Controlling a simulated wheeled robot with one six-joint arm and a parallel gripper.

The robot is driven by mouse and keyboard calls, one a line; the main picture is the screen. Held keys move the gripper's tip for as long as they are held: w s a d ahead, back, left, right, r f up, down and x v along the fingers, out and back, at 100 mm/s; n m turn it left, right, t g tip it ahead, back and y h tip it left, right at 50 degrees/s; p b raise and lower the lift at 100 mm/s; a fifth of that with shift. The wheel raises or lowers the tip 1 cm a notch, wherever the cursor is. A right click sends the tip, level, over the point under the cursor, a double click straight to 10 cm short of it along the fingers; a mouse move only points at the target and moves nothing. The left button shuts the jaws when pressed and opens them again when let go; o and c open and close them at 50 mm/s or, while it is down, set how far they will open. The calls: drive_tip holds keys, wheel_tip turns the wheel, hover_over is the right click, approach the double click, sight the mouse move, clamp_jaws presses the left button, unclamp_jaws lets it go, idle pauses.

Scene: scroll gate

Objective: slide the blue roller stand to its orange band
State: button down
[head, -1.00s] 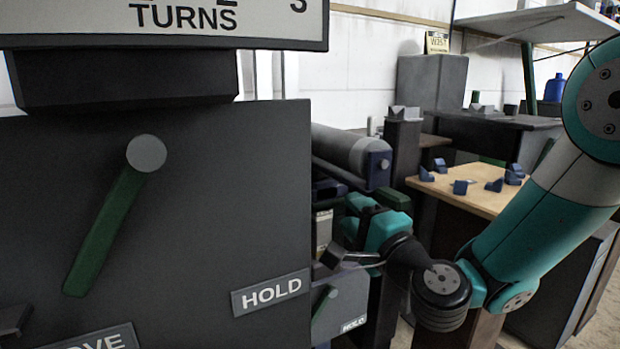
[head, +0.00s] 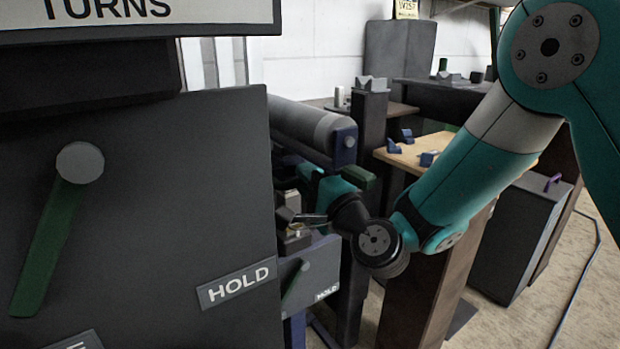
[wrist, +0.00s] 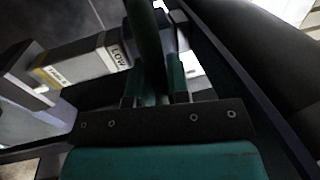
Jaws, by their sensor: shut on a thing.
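A thick grey roller (head: 312,128) lies at the centre of the head view, with a blue end bracket (head: 345,147) that seems to belong to the blue roller stand. My gripper (head: 318,188) is teal and sits just below the roller's near end. In the wrist view my gripper (wrist: 156,78) has its two teal fingers closed on a dark green bar (wrist: 148,35). A green block (head: 360,176) also shows beside the gripper in the head view. I cannot make out how the bar joins the stand. I cannot see an orange band.
A big dark panel (head: 150,240) with a green lever (head: 48,240) and HOLD plate fills the left. A smaller HOLD box (head: 318,268) stands below my gripper. A wooden-topped bench (head: 410,155) is behind my arm.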

wheel_tip(320, 180, up, 11)
drive_tip(key=p, duration=1)
drive_tip(key=shift+d+f, duration=0.1)
drive_tip(key=shift+f, duration=0.3)
drive_tip(key=c, duration=1.2)
unclamp_jaws()
drive_tip(key=shift+d, duration=0.1)
drive_tip(key=shift+o, duration=0.5)
